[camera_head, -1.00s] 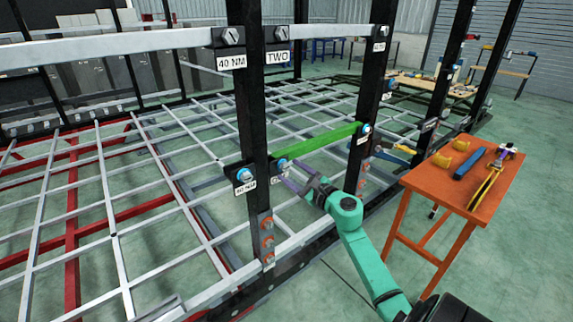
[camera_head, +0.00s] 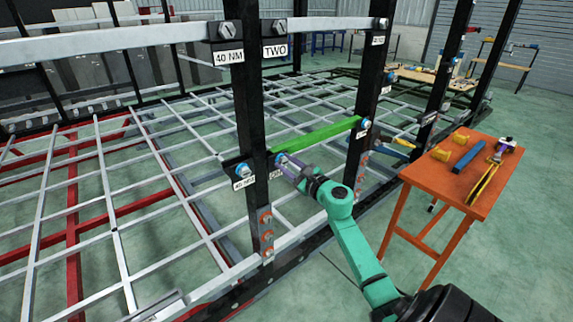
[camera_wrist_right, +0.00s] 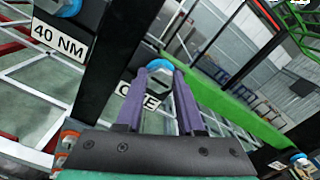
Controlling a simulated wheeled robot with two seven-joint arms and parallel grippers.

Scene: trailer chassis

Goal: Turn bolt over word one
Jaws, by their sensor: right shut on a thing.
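A bolt with a blue ring (camera_head: 281,159) sits on the black upright at the left end of the green bar (camera_head: 318,134). Below it is a white word label (camera_head: 276,175), partly hidden by my fingers; in the right wrist view the label (camera_wrist_right: 151,100) reads as "O", a hidden letter, then "E". My right gripper (camera_head: 285,164) has its purple fingertips closed around this bolt; in the wrist view the bolt's blue ring (camera_wrist_right: 154,70) shows between and behind the fingertips (camera_wrist_right: 160,72). My left gripper is out of view.
Another blue-ringed bolt (camera_head: 242,169) with a "40 NM" label (camera_head: 243,183) is just left. The label "TWO" (camera_head: 275,51) is above. An orange table (camera_head: 440,181) with tools stands at right. Free floor lies between chassis and table.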

